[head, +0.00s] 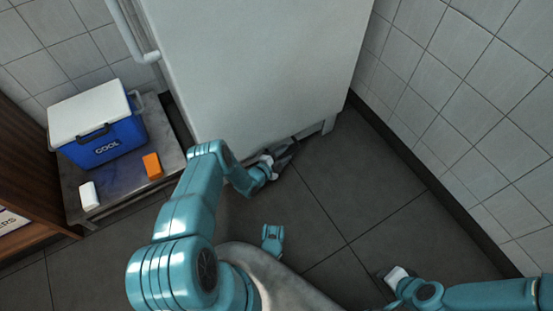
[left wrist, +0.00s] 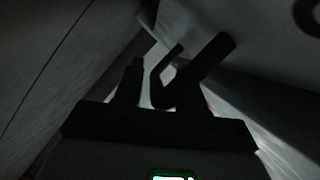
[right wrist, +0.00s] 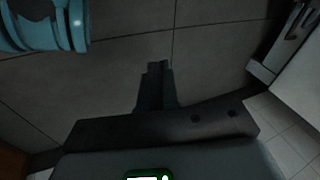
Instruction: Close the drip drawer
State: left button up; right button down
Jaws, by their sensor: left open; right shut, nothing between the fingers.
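A big white appliance (head: 255,70) stands against the back wall. Low at its base, right of my left gripper, is a dark gap with a pale grey piece (head: 328,125); I cannot tell how far the drip drawer is out. My left gripper (head: 286,156) is open, low at the appliance's bottom edge, and partly hides that area. In the left wrist view its dark fingers (left wrist: 165,80) show against dim surfaces; contact is unclear. My right gripper (head: 384,273) is shut and empty above the floor at the lower right; its fingers meet in the right wrist view (right wrist: 156,72).
A low metal table (head: 120,183) at the left bears a blue cooler with a white lid (head: 100,125), an orange block (head: 152,166) and a white block (head: 89,196). A tiled wall (head: 460,100) bounds the right. The dark floor (head: 350,190) between is clear.

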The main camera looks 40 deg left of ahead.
pick_arm(q)
jog(key=p+v, duration=0.6)
jog(key=v, duration=1)
jog(key=shift+p, duration=0.35)
pick_arm(e)
jog(key=s+a+r+g, duration=0.1)
jog(key=s+r+g, duration=0.1)
jog(key=s+r, duration=0.3)
notch_tip(320, 180, up, 2)
